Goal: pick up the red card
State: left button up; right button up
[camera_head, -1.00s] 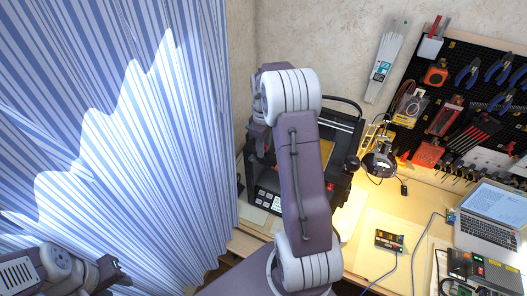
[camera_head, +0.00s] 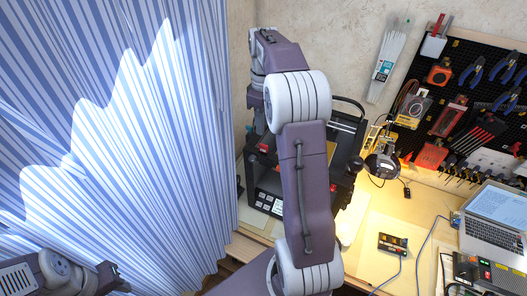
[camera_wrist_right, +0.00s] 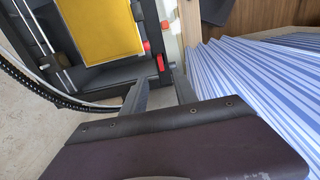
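I cannot make out anything that is surely the red card. Red flat packs hang on the pegboard: an upper one (camera_head: 447,116) and a lower one (camera_head: 430,155). In the head view my own arm largely hides the printer, and the right fingertips do not show clearly. My left gripper (camera_head: 108,277) is low at the left edge, its fingers unclear.
The dark printer (camera_head: 343,150) stands on the wooden desk (camera_head: 382,225). A striped curtain (camera_head: 130,130) hangs at left, and also right in the wrist view. A lamp (camera_head: 382,163), a small device (camera_head: 392,244) and a laptop (camera_head: 497,215) are on the right.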

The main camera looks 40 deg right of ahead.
aim_at(264, 145)
notch_tip(264, 145, down, 3)
jog(key=shift+s+r, duration=0.1)
jog(key=shift+r, duration=0.1)
jog(key=shift+f+p, duration=0.3)
jog(key=shift+f, duration=0.15)
jog(key=shift+f+p, duration=0.3)
jog(key=shift+f, duration=0.05)
notch_tip(264, 145, down, 4)
jog(key=shift+p, duration=0.7)
jog(key=shift+f, duration=0.25)
grip_shut()
